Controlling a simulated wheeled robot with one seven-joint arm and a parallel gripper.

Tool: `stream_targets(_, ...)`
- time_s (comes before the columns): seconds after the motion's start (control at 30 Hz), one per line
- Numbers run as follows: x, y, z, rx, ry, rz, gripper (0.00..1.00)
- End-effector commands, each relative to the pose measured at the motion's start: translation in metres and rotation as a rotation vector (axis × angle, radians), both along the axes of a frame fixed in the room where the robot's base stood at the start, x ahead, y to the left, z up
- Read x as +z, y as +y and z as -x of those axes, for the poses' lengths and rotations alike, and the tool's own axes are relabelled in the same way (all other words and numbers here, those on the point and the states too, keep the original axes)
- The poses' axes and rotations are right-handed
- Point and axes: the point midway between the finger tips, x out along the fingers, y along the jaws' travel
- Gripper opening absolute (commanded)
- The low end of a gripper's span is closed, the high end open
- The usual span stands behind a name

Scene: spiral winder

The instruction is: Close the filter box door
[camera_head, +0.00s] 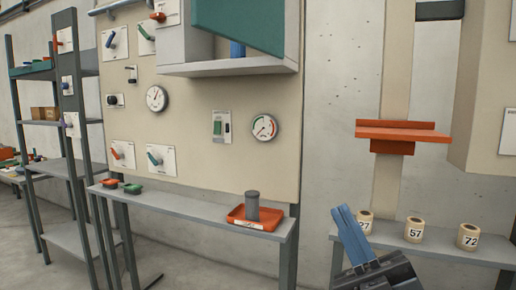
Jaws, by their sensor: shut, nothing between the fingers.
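The filter box (230,68) is a grey box on the beige panel at the top of the view, cut off by the upper edge. Its teal door (245,22) stands open, angled out in front of the box. Part of a blue cylinder (237,49) shows inside, below the door. The door's hinge and upper part are out of view or hard to make out. My gripper (343,211) is at the lower right, its blue fingers shut and empty, pointing up. In the picture it is below and right of the door, clear of it.
A grey shelf below the panel holds an orange tray (238,221) with a dark cylinder (252,205). Numbered rolls (414,229) stand on the right shelf near my gripper. An orange bracket (402,131) juts out above them. Gauges and switches cover the panel. Bare wall lies between.

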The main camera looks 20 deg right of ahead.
Motion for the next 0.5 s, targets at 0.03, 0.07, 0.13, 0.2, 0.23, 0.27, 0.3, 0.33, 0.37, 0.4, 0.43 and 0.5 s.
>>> stream_targets(0.03,0.019,-0.004,-0.009,-0.015,-0.055,0.053,0.0)
stream_targets(0.07,0.028,-0.005,-0.013,-0.024,-0.081,0.084,0.0)
stream_targets(0.13,0.049,-0.008,-0.022,-0.044,-0.142,0.158,0.0)
stream_targets(0.2,0.071,-0.011,-0.03,-0.065,-0.199,0.233,0.0)
stream_targets(0.23,0.08,-0.013,-0.033,-0.076,-0.225,0.267,0.0)
stream_targets(0.27,0.089,-0.014,-0.036,-0.085,-0.248,0.3,0.0)
stream_targets(0.3,0.101,-0.015,-0.04,-0.098,-0.277,0.346,0.0)
stream_targets(0.33,0.111,-0.016,-0.043,-0.109,-0.3,0.38,0.0)
stream_targets(0.37,0.12,-0.017,-0.046,-0.12,-0.322,0.416,0.0)
stream_targets(0.4,0.132,-0.019,-0.049,-0.134,-0.351,0.463,0.0)
stream_targets(0.43,0.141,-0.02,-0.051,-0.146,-0.371,0.498,0.0)
stream_targets(0.5,0.162,-0.022,-0.056,-0.173,-0.416,0.584,0.0)
